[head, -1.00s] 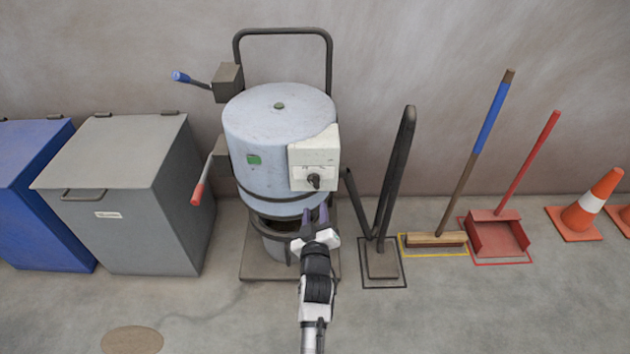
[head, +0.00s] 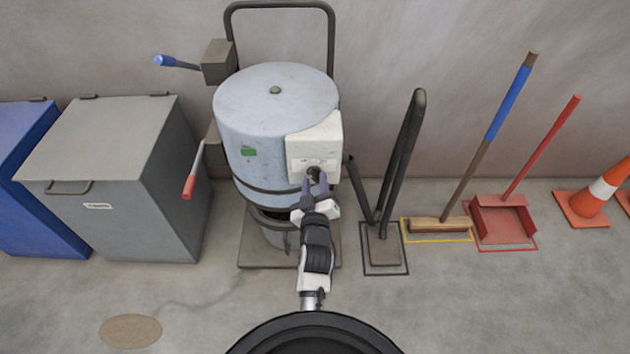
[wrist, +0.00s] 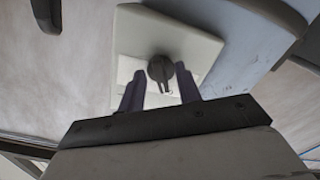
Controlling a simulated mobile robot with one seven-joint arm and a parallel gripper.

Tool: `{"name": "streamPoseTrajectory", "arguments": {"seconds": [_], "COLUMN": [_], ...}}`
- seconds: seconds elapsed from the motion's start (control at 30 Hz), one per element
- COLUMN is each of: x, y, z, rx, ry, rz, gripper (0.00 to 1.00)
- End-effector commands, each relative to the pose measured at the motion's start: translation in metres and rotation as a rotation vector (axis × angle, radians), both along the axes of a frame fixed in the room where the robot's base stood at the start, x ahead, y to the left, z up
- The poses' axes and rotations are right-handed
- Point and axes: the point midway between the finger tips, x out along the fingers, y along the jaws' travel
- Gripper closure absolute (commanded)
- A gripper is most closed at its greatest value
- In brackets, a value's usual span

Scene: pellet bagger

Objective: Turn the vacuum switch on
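The vacuum switch is a dark rotary knob (head: 314,173) on a cream box (head: 315,140) at the right front of the pale blue vacuum drum (head: 268,110). In the wrist view the knob (wrist: 161,70) sits on the cream plate, with its pointer toward my gripper's base. My gripper (head: 314,185) is at the knob from below and in front. In the wrist view its two dark purple fingers (wrist: 160,90) are apart, one on each side of the knob's lower part. I see gaps between fingers and knob, so they do not look closed on it.
A blue-tipped lever (head: 178,62) and a red-tipped lever (head: 193,175) stick out left of the drum. A grey bin (head: 115,190) stands at left. A black upright stand (head: 400,165), a broom (head: 437,225) and a red dustpan (head: 503,218) stand at right. The front floor is open.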

Motion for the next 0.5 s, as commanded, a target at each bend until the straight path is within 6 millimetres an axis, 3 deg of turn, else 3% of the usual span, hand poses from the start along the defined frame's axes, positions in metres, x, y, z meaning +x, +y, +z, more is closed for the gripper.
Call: {"name": "streamPoseTrajectory", "arguments": {"seconds": [0.13,0.4,0.5], "x": [0.0000,0.0000,0.0000], "y": [0.0000,0.0001,0.0000], "z": [0.0000,0.0000,0.0000], "rx": [0.000,0.000,0.000], "ry": [0.000,0.000,0.000], "rz": [0.000,0.000,0.000], "gripper": [0.66,1.00,1.00]}}
